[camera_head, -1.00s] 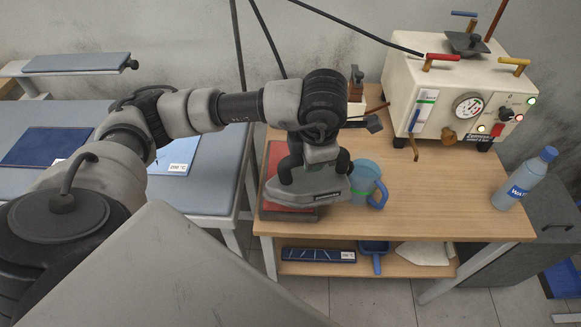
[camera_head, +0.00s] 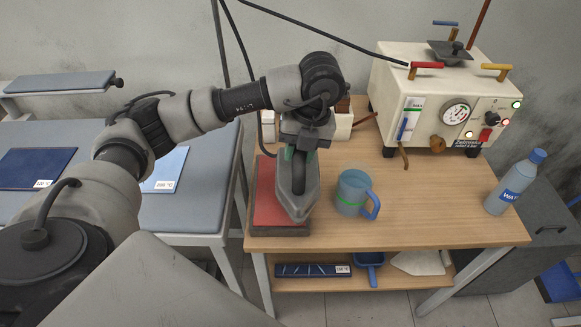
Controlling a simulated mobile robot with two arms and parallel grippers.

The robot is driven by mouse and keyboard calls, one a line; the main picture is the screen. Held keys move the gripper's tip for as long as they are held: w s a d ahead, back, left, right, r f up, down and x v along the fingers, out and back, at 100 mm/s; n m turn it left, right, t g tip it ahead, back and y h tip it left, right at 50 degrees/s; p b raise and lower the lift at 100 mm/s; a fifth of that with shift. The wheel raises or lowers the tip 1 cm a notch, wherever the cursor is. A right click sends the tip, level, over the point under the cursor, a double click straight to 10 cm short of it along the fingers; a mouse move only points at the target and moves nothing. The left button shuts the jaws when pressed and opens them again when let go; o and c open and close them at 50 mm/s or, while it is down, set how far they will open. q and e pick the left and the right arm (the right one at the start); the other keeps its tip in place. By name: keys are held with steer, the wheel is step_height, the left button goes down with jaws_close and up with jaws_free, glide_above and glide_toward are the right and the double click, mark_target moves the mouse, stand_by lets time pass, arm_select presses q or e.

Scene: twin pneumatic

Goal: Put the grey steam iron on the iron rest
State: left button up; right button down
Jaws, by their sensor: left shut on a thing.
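The grey steam iron (camera_head: 298,204) hangs from my left gripper (camera_head: 297,160), which is shut on its handle. The iron's pointed tip faces the front edge of the wooden table. The iron rest (camera_head: 268,205), a red pad on a dark base, lies at the table's left front. The iron covers the right part of the rest in this view; I cannot tell whether they touch. My right gripper is not in view.
A blue-grey mug (camera_head: 353,192) with a blue handle stands close to the right of the iron. A cream steam boiler (camera_head: 436,105) stands behind. A water bottle (camera_head: 515,182) is at the right edge. The table (camera_head: 430,205) between mug and bottle is clear.

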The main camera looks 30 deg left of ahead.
mark_target(280, 149)
arm_select(q)
steer(key=shift+w+a+f+p, duration=0.35)
steer(key=shift+w+a+f, duration=0.65)
steer(key=shift+a+f, duration=0.5)
steer(key=shift+w+a+f+p, duration=0.35)
steer(key=shift+w+a+f, duration=0.7)
steer(key=shift+a+f, duration=0.45)
steer(key=shift+w+a+f+p, duration=0.35)
steer(key=shift+w+a+f, duration=0.65)
steer(key=shift+a+f, duration=0.45)
steer(key=shift+f, duration=0.55)
steer(key=shift+d, duration=0.1)
steer(key=o, duration=0.5)
steer(key=shift+s+f, duration=0.1)
steer(key=shift+f, duration=0.15)
steer(key=o, duration=0.5)
steer(key=shift+s+r, duration=0.1)
steer(key=shift+c, duration=0.2)
